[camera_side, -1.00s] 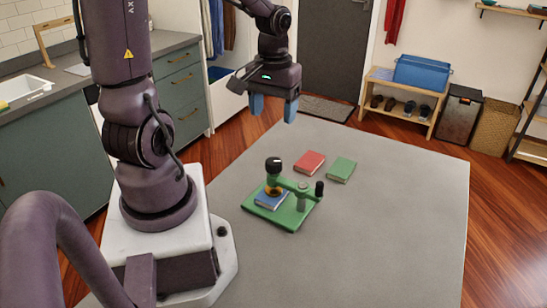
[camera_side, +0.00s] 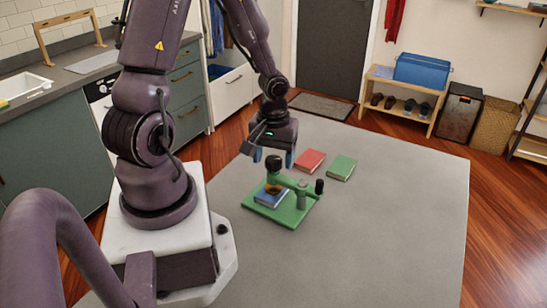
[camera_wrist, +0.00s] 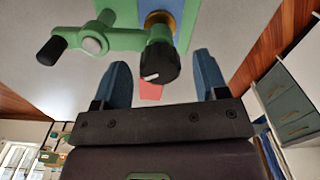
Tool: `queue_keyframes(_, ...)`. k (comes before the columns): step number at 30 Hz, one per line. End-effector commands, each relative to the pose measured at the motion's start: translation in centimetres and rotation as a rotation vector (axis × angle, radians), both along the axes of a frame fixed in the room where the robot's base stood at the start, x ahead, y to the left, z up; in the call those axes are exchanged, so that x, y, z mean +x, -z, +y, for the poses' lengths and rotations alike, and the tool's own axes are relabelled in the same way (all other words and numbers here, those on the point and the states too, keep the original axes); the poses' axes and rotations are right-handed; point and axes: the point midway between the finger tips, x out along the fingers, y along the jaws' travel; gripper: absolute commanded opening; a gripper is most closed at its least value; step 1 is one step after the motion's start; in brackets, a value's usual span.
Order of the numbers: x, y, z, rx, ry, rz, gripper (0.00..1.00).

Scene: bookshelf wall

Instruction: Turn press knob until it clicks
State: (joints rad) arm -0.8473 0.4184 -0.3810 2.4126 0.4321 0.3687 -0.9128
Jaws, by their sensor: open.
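The press is a green stand with a base plate (camera_side: 290,215) on the table and a black knob (camera_side: 274,162) on top. In the wrist view the knob (camera_wrist: 160,65) carries a white mark and has a brass collar (camera_wrist: 158,20) beyond it. A blue book (camera_side: 270,198) lies on the base plate under the press arm. My gripper (camera_side: 273,158) is open, its blue fingers pointing down close to the knob. In the wrist view my gripper (camera_wrist: 161,60) has the knob between its fingers in the picture, with gaps on both sides. I cannot tell its exact height over the knob.
The press's side arm ends in a black grip (camera_side: 319,186), which also shows in the wrist view (camera_wrist: 50,50). A red book (camera_side: 310,160) and a green book (camera_side: 342,168) lie behind the press. The grey table (camera_side: 400,220) is clear to the right.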

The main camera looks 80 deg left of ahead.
Motion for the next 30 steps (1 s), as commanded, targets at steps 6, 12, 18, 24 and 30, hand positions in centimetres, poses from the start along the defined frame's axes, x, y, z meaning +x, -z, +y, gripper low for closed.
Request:
queue_keyframes(6, -0.01, 0.66, -0.01, 0.000, 0.000, 0.000, 0.67)
queue_keyframes(12, 0.00, 0.63, 0.00, 0.000, 0.000, 0.000, 0.62)
queue_keyframes(18, 0.00, 0.61, 0.00, 0.000, 0.000, 0.000, 0.17)
queue_keyframes(24, 0.00, 0.60, 0.00, 0.000, 0.007, 0.000, 0.17)
queue_keyframes(30, 0.01, 0.58, 0.01, 0.001, 0.063, 0.000, 0.17)
